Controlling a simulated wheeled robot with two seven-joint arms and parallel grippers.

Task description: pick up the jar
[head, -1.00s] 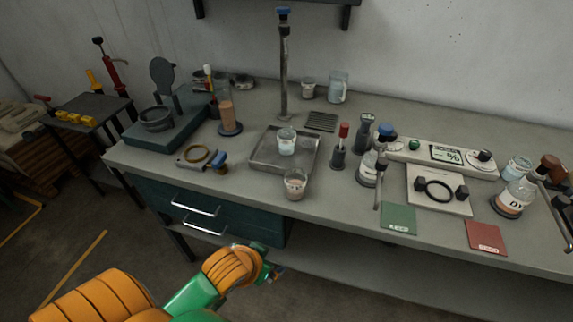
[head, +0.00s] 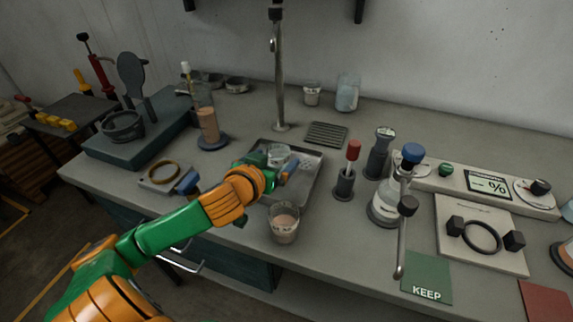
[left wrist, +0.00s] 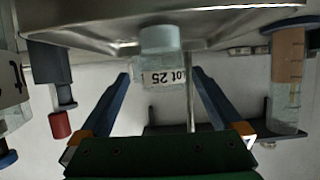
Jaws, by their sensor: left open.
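A clear jar (head: 278,153) with pale contents stands upright in the metal tray (head: 308,186) at the middle of the bench. My left gripper (head: 275,166) reaches over the near side of the tray, close to the jar. Its blue fingers (left wrist: 161,75) are open, one on each side of the jar's lower picture edge, with gaps visible. The gripper hides part of the jar and tray in the head view. My right gripper is not in view.
A glass with beige contents (head: 284,224) stands just in front of the tray. A red-topped holder (head: 346,175) and a blue-capped flask (head: 386,200) stand to the right. A tall post (head: 279,80) rises behind the tray. A brown cylinder (head: 208,126) stands to the left.

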